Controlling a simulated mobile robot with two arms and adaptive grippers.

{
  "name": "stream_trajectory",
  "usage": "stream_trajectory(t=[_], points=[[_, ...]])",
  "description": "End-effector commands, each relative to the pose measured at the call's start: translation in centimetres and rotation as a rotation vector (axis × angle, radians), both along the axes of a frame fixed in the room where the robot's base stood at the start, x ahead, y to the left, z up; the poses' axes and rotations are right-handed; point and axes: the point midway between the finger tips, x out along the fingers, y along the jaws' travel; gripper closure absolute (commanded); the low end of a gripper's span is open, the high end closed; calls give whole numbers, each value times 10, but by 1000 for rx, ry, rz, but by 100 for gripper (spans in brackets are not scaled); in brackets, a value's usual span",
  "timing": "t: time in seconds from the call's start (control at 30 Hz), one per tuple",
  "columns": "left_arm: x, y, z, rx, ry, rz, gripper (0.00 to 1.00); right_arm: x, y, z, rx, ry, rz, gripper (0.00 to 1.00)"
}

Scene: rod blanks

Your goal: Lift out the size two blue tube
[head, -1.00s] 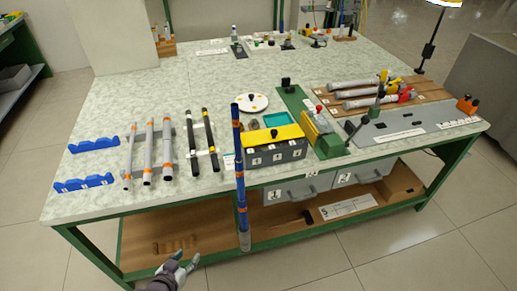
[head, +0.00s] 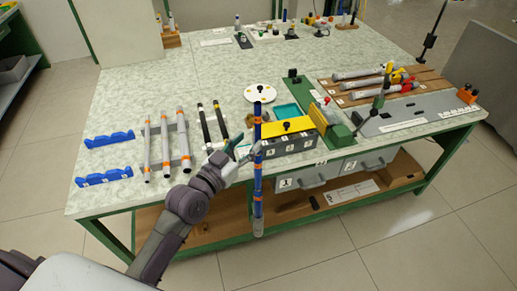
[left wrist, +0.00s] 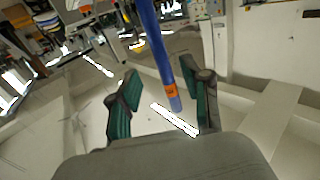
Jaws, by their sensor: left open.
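A long blue tube (head: 258,185) with orange bands and a grey lower end stands upright before the table's front edge. I cannot tell what supports it or read a size on it. My left gripper (head: 246,153) is at the tube's upper half, reaching in from the left. In the left wrist view the blue tube (left wrist: 158,45) passes between the two open green-padded fingers of the gripper (left wrist: 160,85), nearer the right finger. I see no grip on it. My right gripper is not in view.
Grey rods (head: 165,145) with orange bands and black rods (head: 205,125) lie on the table, left of the tube. A yellow-topped grey block (head: 290,146) stands close behind on the right. Grey drawers (head: 315,178) hang under the tabletop. The floor in front is clear.

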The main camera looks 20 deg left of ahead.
Motion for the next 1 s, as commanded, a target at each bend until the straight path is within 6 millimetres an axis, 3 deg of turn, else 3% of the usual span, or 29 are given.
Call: stream_trajectory(t=[0.17,0.5,0.77,1.0], points=[[12,-4,2,-2,1,-1,52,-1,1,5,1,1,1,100],[54,-14,2,-1,0,-1,52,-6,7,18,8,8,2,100],[56,-14,0,0,1,-1,52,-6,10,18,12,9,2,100],[56,-14,0,0,1,-1,92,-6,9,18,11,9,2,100]])
